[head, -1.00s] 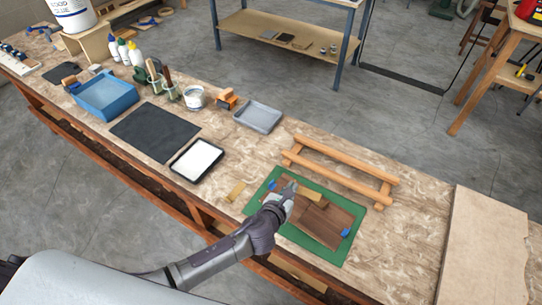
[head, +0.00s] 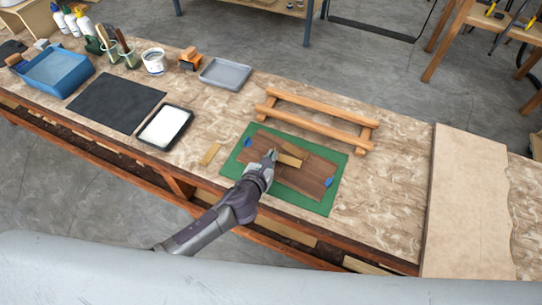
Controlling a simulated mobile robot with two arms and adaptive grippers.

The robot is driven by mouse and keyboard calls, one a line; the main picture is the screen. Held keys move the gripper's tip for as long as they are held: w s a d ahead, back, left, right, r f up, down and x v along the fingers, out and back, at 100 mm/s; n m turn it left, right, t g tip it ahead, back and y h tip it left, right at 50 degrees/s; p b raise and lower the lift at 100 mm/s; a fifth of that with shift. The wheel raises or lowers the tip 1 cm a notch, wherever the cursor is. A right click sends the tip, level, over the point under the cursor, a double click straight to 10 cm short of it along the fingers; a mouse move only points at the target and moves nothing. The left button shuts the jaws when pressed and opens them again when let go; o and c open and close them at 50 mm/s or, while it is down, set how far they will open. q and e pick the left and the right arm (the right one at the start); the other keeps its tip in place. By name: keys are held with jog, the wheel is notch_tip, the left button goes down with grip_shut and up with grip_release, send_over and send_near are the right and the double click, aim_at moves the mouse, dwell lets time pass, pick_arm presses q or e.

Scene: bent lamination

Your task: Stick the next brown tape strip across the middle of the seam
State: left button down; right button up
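A tan-brown tape strip (head: 291,160) sticks out to the right from the fingertips of my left gripper (head: 272,157), which looks shut on its near end. The strip is over the middle of the dark brown wood sheets (head: 303,182); I cannot tell whether it touches them. The seam is mostly hidden under the strip and gripper. The sheets lie on a green mat (head: 238,168), with a blue tab (head: 247,142) at the left end and another blue tab (head: 328,182) at the right. Another tan strip (head: 210,154) lies on the bench left of the mat. My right gripper is out of view.
A wooden rack (head: 313,122) stands just behind the mat. To the left are a black tray with a white inside (head: 165,127), a grey tray (head: 225,72), a dark sheet (head: 115,103) and a blue bin (head: 58,73). A pale board (head: 470,200) lies at the right.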

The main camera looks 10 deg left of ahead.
pick_arm(q)
jog(key=shift+f, duration=0.25)
jog(key=shift+f, duration=0.1)
dwell(0.5)
jog(key=c, duration=1.8)
grip_release()
jog(key=shift+c, duration=0.2)
jog(key=o, duration=0.6)
jog(key=shift+o, duration=0.2)
jog(key=o, duration=0.4)
jog(key=shift+o, duration=0.2)
